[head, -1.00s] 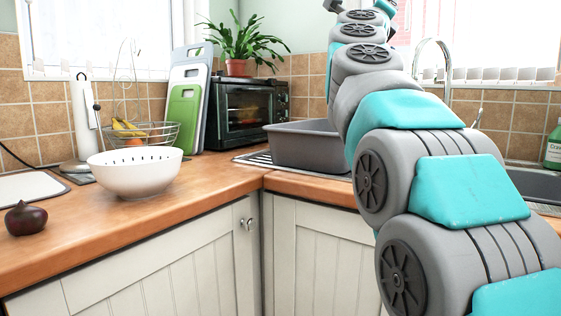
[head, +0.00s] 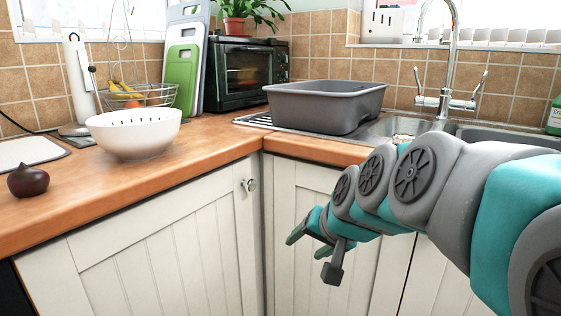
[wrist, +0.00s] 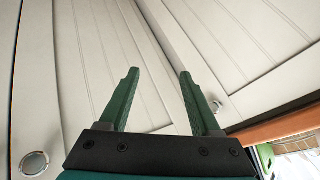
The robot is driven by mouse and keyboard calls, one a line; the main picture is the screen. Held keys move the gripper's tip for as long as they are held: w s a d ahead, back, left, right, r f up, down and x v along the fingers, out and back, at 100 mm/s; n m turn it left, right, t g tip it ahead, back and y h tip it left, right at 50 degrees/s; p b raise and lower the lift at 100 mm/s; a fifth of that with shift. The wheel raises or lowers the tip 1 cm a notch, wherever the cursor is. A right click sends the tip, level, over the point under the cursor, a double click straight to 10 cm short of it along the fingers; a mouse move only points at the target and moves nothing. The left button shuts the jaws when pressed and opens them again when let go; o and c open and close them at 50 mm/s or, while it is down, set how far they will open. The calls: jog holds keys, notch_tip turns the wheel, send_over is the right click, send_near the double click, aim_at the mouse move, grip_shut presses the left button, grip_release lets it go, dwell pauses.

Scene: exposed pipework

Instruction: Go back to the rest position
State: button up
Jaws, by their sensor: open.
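My gripper (head: 308,240) is in front of the white cabinet doors in the head view, below the worktop edge. My arm reaches in from the right side. In the wrist view my gripper (wrist: 158,85) shows two green fingers spread apart with nothing between them. Behind them are the pale cabinet doors (wrist: 110,50). The fingers appear clear of the doors, but the exact gap is hard to tell.
The wooden worktop (head: 215,165) bears a white colander (head: 135,133), a dark red onion (head: 28,180), a fruit basket (head: 150,95), a toaster oven (head: 247,72) and a grey basin (head: 325,105). A tap (head: 445,60) stands behind. Cabinet knobs (head: 249,185) stick out from the doors.

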jog(key=s+d+f+n+g+h, duration=0.1)
jog(key=s+d+f+g, duration=0.2)
jog(key=s, duration=0.6)
jog(key=s+d+f+n+g+h, duration=0.1)
jog(key=s+d+f+g, duration=0.2)
jog(key=s+f, duration=0.5)
jog(key=s+d+f+n+g+h, duration=0.1)
jog(key=s+d+f+g, duration=0.2)
jog(key=s, duration=0.8)
notch_tip(320, 180, down, 2)
jog(key=shift+d+f+h, duration=0.2)
jog(key=shift+d+h, duration=0.2)
jog(key=shift+c, duration=1.1)
jog(key=shift+a, duration=0.15)
